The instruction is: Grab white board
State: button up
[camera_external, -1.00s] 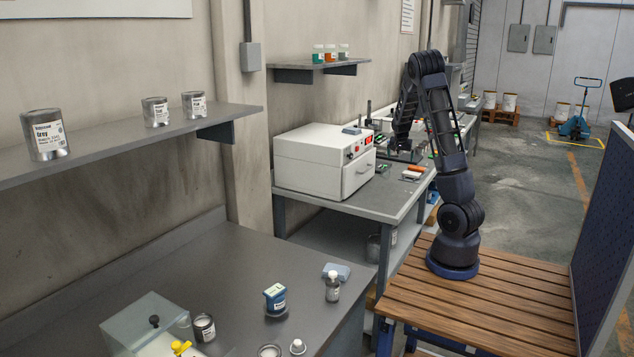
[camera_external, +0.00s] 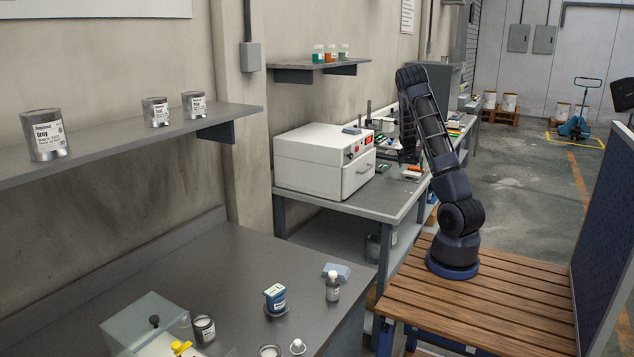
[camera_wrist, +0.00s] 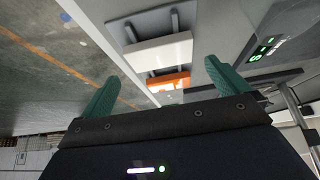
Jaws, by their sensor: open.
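A white board (camera_wrist: 158,52) shows in the wrist view as a flat pale block lying across a grey rack with two bars (camera_wrist: 130,30). An orange board (camera_wrist: 168,83) lies beside it, nearer my gripper. My gripper (camera_wrist: 162,70) is open, with green fingers spread on either side of the view and nothing between them that I can see held. The white board looks beyond the fingertips and apart from them. In the external view my gripper (camera_external: 408,157) hangs low over the grey bench, close to small orange and white pieces (camera_external: 414,171); its fingers are hard to make out there.
A white oven-like box (camera_external: 322,162) with a red display stands left of my gripper on the grey bench (camera_external: 385,207). A green-lit display (camera_wrist: 263,48) is at the right in the wrist view. Small bench items crowd behind the arm.

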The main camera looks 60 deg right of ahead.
aim_at(412, 173)
jog(key=shift+x, duration=2.6)
jog(key=c, duration=0.7)
jog(key=shift+r, duration=0.15)
